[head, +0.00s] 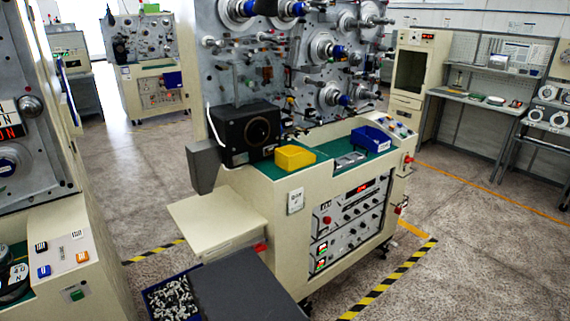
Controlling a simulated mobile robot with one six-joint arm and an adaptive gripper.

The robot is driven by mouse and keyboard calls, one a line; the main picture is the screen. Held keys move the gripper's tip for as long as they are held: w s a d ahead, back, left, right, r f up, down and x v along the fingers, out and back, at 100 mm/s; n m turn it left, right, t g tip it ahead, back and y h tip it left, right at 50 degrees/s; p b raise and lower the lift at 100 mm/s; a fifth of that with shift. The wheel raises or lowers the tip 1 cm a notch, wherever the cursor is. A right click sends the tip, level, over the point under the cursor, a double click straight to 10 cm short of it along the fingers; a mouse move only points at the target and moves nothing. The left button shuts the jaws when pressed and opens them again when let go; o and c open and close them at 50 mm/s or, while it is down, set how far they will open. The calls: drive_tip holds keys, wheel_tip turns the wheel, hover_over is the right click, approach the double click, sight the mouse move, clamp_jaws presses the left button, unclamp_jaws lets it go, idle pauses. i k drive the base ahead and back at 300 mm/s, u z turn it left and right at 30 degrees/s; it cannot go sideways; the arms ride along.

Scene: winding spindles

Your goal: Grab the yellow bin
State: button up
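The yellow bin (295,157) is a small open-topped tray. It sits on the green top (322,151) of the winding machine in the middle of the head view, near that top's left front edge. A black box-shaped unit with a round dark face (248,132) stands just left of and behind it. The inside of the bin is too small to make out. My gripper is not in view.
A blue bin (371,139) stands on the same green top, to the right. A cream side shelf (217,219) juts out at the left. A blue tray of small metal parts (172,300) lies at the bottom, beside a dark grey surface (238,287). Yellow-black tape marks the floor.

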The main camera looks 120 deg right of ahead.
sight(290, 158)
drive_tip(key=u, duration=0.05)
drive_tip(key=i, duration=0.1)
drive_tip(key=z, duration=0.25)
drive_tip(key=k, duration=0.15)
drive_tip(key=z, duration=3.35)
drive_tip(key=i, duration=0.65)
